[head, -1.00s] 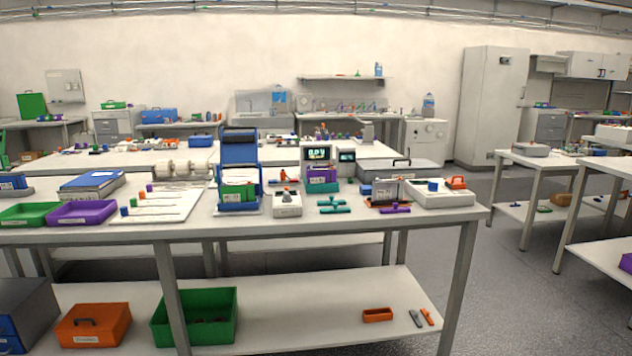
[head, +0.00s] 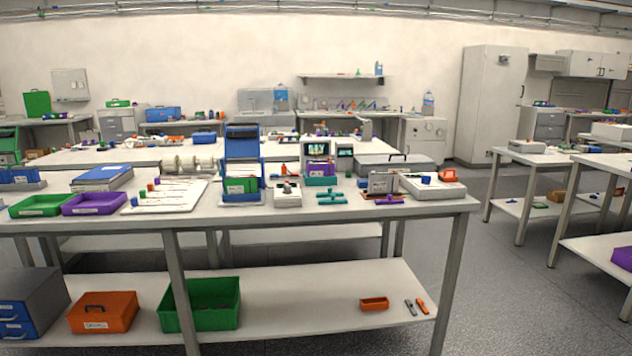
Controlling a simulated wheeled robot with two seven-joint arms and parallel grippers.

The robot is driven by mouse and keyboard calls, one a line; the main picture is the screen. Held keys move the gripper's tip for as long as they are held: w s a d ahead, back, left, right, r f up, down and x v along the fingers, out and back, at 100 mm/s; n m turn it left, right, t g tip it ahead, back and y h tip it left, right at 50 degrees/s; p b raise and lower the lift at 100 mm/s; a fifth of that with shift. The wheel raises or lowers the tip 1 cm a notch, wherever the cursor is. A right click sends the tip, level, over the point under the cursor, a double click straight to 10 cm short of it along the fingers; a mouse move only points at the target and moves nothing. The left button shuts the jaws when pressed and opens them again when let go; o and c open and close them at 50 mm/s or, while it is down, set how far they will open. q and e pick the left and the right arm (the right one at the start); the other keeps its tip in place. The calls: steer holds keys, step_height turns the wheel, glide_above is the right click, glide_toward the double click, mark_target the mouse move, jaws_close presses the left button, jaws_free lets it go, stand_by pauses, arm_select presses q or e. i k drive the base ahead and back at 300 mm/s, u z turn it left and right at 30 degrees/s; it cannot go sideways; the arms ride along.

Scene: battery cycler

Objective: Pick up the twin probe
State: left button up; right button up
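Neither of my grippers shows in the head view. On the front bench (head: 300,214), near its front edge, lie a small teal piece with crossbars (head: 338,195) and a similar purple piece (head: 383,201). They are too small to tell whether either is the twin probe. A blue upright rack (head: 242,150) with a green block stands left of them, and a small grey-white device (head: 287,195) sits between. A white box (head: 435,190) with blue and orange parts is at the right end.
A green tray (head: 40,206) and a purple tray (head: 95,204) sit at the bench's left. The lower shelf holds a green bin (head: 200,318), an orange case (head: 103,325) and a small orange tray (head: 374,304). Floor (head: 480,290) is clear between this bench and the right tables.

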mark_target(283, 167)
steer(key=z, duration=0.25)
steer(key=k, duration=0.75)
steer(key=z, duration=0.8)
steer(key=i, duration=2.45)
steer(key=u, duration=1.8)
steer(key=i, duration=0.9)
steer(key=u, duration=0.85)
